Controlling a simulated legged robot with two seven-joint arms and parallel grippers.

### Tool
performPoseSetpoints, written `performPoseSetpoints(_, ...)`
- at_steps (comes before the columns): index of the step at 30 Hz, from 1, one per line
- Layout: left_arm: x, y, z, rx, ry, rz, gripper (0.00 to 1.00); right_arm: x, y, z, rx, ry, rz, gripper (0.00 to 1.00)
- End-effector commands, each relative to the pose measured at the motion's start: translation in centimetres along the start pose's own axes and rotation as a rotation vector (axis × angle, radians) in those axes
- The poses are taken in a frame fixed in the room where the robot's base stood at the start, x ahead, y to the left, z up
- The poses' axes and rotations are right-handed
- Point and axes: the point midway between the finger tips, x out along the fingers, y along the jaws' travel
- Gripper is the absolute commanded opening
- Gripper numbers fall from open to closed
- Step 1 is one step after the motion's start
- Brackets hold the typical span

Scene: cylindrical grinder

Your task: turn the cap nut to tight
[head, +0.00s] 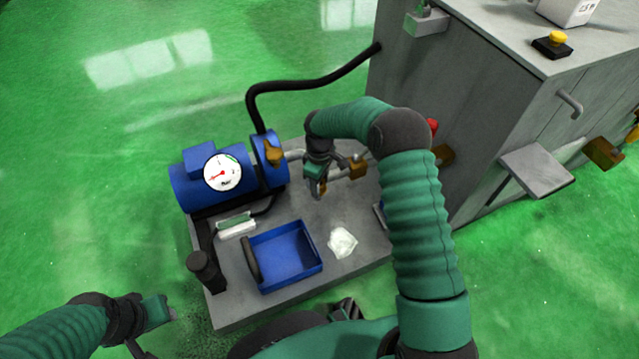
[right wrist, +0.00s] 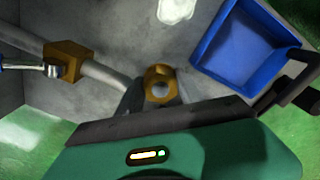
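The cap nut, a brass nut with a grey centre (right wrist: 160,82), shows in the right wrist view at the fingers of my right gripper (right wrist: 157,98). In the head view my right gripper (head: 318,188) points down at the pipework above the grey base, with a bit of brass showing beside its fingers. The grey fingers lie close around the nut; whether they press on it I cannot tell. My left gripper (head: 157,322) is at the lower left over the green floor, away from the pump, with its fingers unclear.
A blue pump with a gauge (head: 222,172) stands left of the pipework. A blue tray (head: 285,255), a crumpled white cloth (head: 342,242) and a black post (head: 205,270) are on the base. A grey machine cabinet (head: 470,110) rises on the right. A brass fitting (right wrist: 65,62) sits along the pipe.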

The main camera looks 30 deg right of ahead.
Motion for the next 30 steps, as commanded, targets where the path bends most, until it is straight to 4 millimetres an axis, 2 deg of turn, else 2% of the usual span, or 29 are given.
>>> performPoseSetpoints(1, 0.0, 0.0, 0.0, 0.0, 0.0, 0.0, 0.36, 0.0, 0.0, 0.0, 0.0, 0.0, 0.0, 0.36)
performPoseSetpoints(9, 0.0, 0.0, 0.0, 0.0, 0.0, 0.0, 0.36, 0.0, 0.0, 0.0, 0.0, 0.0, 0.0, 0.0)
performPoseSetpoints(14, -0.2, 0.0, 0.0, 0.0, 0.0, 0.0, 0.36, -0.1, 0.0, 0.0, 0.006, 0.0, 0.0, 0.0)
performPoseSetpoints(20, -1.4, 0.0, -0.3, 0.0, 0.0, 0.0, 0.36, -0.4, 0.0, 0.0, 0.052, -0.001, 0.001, 0.0)
performPoseSetpoints(30, -5.8, 0.0, -1.4, 0.0, 0.0, 0.0, 0.36, -0.8, -0.1, 0.1, 0.285, -0.003, 0.0, 0.0)
